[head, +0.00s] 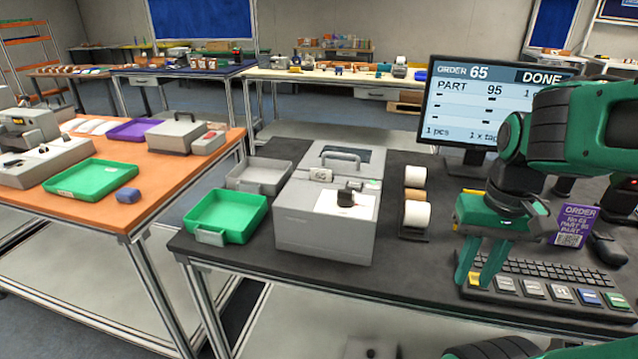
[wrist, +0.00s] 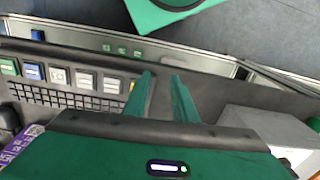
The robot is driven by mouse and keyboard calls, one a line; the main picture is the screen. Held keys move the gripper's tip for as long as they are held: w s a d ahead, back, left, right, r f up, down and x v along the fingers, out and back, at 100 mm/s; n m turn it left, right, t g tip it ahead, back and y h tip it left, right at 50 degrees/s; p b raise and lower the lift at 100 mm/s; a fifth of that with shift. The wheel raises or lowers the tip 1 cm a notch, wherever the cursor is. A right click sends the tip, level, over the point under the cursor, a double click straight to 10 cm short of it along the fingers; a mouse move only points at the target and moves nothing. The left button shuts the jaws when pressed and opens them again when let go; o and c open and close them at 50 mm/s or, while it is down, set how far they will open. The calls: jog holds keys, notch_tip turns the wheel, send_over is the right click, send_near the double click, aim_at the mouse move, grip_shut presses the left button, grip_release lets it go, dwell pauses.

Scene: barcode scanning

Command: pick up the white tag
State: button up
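A white tag-like piece (head: 335,206) lies on top of the grey box-shaped machine (head: 322,232), partly covered by a small black part. A small pale label marked 62 (head: 321,175) is on the same machine, behind it. I cannot tell for sure which of these is the white tag. My gripper (head: 474,283) is to the right of the machine, pointing down above the front-left end of the keyboard. In the wrist view my gripper (wrist: 161,77) shows two green fingers apart with nothing between them.
Two label rolls (head: 416,214) stand between the machine and my gripper. A monitor (head: 478,108) reads ORDER 65, DONE. A purple order card (head: 572,226) stands behind the keyboard (head: 540,277). A green tray (head: 228,213) is left of the machine.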

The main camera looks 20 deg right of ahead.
jog(key=w+a+r+n+t+y, duration=0.1)
jog(key=w+a+r+n, duration=0.4)
jog(key=w, duration=0.5)
jog(key=w+a+r+n+t+y, duration=0.1)
jog(key=w+a+r+n, duration=0.2)
jog(key=w+r+n, duration=0.55)
jog(key=w+a+r+n+t+y, duration=0.1)
jog(key=w+a+r+n+y, duration=0.25)
jog(key=w, duration=0.95)
jog(key=a+f, duration=0.1)
jog(key=a+f+h, duration=0.1)
jog(key=f, duration=0.1)
jog(key=w+a+f+h, duration=0.1)
jog(key=f, duration=0.1)
jog(key=shift+g, duration=0.3)
jog(key=x, duration=0.4)
jog(key=shift+s+a+f, duration=0.1)
jog(key=shift+a+f, duration=0.05)
jog(key=shift+a, duration=0.3)
jog(key=shift+a+f, duration=0.1)
jog(key=shift+f, duration=0.3)
grip_shut()
